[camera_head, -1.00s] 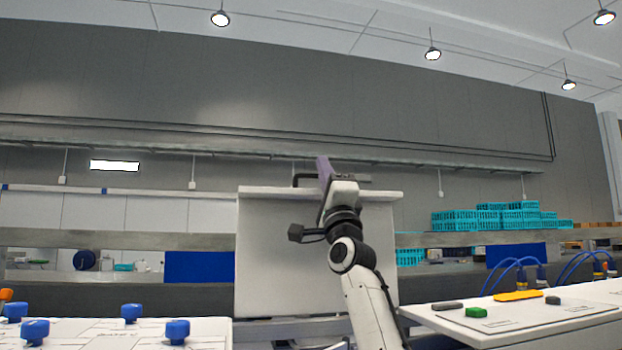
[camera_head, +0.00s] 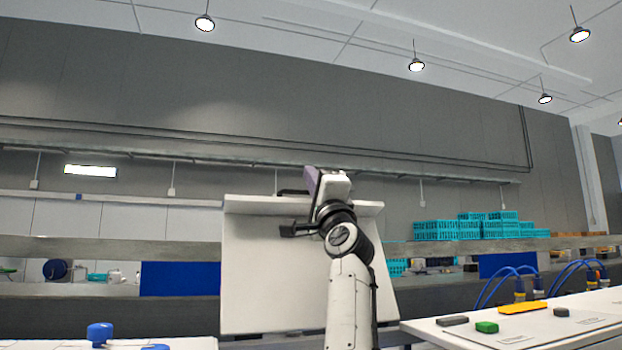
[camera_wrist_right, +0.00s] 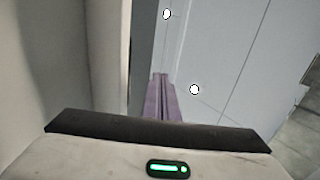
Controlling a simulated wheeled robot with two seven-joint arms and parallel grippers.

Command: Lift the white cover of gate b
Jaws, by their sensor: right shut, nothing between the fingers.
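A large white upright panel (camera_head: 268,275) with a ledge along its top stands in the middle of the head view; it looks like the white cover, though no gate letter is readable. A dark bar (camera_head: 291,192) shows just above the ledge, partly hidden by my right gripper. My right gripper (camera_head: 311,177) is raised in front of the panel's top, near the bar; contact cannot be told. In the right wrist view its purple fingers (camera_wrist_right: 162,96) are together and empty, beside a pale upright surface (camera_wrist_right: 95,70). My left gripper is out of view.
A white console (camera_head: 540,320) with a green block (camera_head: 487,327), a yellow piece (camera_head: 522,307) and blue cables (camera_head: 500,277) is at the lower right. A board with blue knobs (camera_head: 99,333) is at the lower left. Teal crates (camera_head: 447,230) stand behind.

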